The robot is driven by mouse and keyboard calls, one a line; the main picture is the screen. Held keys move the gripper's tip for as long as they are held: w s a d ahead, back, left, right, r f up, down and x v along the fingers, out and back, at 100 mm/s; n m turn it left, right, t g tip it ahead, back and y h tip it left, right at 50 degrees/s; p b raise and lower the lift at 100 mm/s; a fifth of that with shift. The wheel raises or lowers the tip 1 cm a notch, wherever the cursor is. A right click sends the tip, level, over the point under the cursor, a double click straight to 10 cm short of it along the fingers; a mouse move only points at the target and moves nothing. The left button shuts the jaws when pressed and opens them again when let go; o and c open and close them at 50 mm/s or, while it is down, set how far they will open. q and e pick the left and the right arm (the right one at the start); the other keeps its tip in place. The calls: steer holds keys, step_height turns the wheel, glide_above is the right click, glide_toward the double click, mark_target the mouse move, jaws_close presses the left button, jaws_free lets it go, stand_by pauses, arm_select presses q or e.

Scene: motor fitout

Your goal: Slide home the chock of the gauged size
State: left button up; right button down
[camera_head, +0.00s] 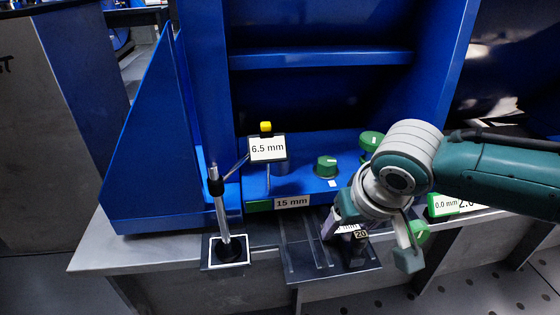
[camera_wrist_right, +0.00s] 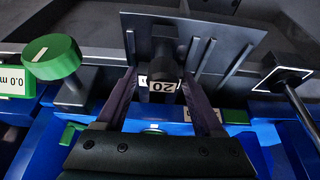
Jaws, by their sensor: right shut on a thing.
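A dark chock marked 20 (camera_head: 359,245) stands at the right end of a dark slotted rack (camera_head: 302,262) at the bench front. My right gripper (camera_head: 347,227) reaches down over it and is shut on it. In the right wrist view the chock's dark round top and its 20 tag (camera_wrist_right: 162,86) lie between the two purple fingers; its lower part is hard to see. A dial gauge (camera_head: 267,149) on a post reads 6.5 mm. A 15 mm label (camera_head: 292,202) sits on the blue housing's front edge. My left gripper is out of view.
The gauge post stands on a square base (camera_head: 229,251) left of the rack. Green knobs (camera_head: 326,167) sit on the blue housing (camera_head: 292,180). The bench's left end (camera_head: 130,258) is clear.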

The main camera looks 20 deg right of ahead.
steer(key=shift+f, duration=0.35)
jaws_free()
stand_by(0.5)
